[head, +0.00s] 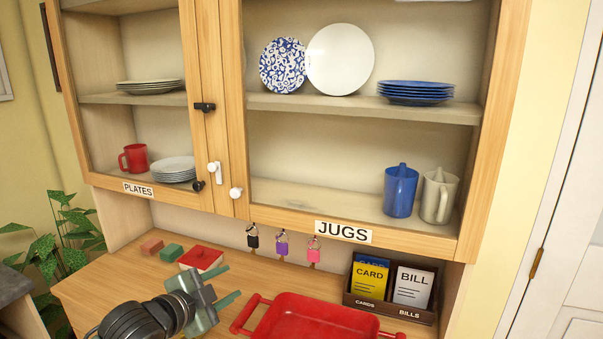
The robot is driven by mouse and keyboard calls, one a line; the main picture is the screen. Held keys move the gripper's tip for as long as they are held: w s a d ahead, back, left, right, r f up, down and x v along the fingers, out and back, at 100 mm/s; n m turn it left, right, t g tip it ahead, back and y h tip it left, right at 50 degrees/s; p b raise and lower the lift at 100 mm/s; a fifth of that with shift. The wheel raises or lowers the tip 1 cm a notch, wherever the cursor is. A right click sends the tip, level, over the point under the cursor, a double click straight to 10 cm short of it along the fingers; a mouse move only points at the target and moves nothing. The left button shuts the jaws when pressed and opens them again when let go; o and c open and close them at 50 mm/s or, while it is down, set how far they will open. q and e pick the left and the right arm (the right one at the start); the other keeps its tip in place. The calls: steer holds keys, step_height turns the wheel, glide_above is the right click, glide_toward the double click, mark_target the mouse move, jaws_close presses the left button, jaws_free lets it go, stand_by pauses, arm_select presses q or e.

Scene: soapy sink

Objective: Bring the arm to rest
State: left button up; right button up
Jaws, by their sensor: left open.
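My left gripper (231,281) is in the lower left part of the head view, above the wooden counter. Its two greenish fingers point right and are spread apart, with nothing between them. My dark left arm and wrist come in from the bottom edge. The gripper is left of the red tray (318,313) and just in front of a red lidded box (200,258). I cannot tell its exact height over the counter. My right gripper is not in the view.
A cabinet with PLATES and JUGS labels (343,232) hangs above the counter. Coloured padlocks (282,245) hang under it. A card and bill holder (390,305) stands at the right. Small red and green blocks (172,252) lie behind the gripper. A plant (60,245) is at the left.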

arm_select(q)
steer(key=s+d+f+n+g+y, duration=0.15)
steer(key=s+f+n, duration=0.25)
steer(key=s+f, duration=0.6)
steer(key=s+a+f+n+g+y, duration=0.25)
steer(key=s+f+n+g, duration=0.35)
steer(key=s, duration=0.7)
steer(key=s+a+f+n+g+y, duration=0.1)
steer(key=s+a+f+n+g, duration=0.15)
steer(key=s+f, duration=1.15)
steer(key=f, duration=1.9)
steer(key=s+a+f+g+b, duration=0.1)
steer(key=s+a+f+g, duration=0.1)
steer(key=s+f, duration=1.5)
steer(key=shift+s+a+f, duration=0.3)
steer(key=shift+a+f, duration=0.15)
steer(key=shift+f, duration=0.4)
steer(key=shift+o, duration=0.4)
steer(key=shift+w, duration=0.1)
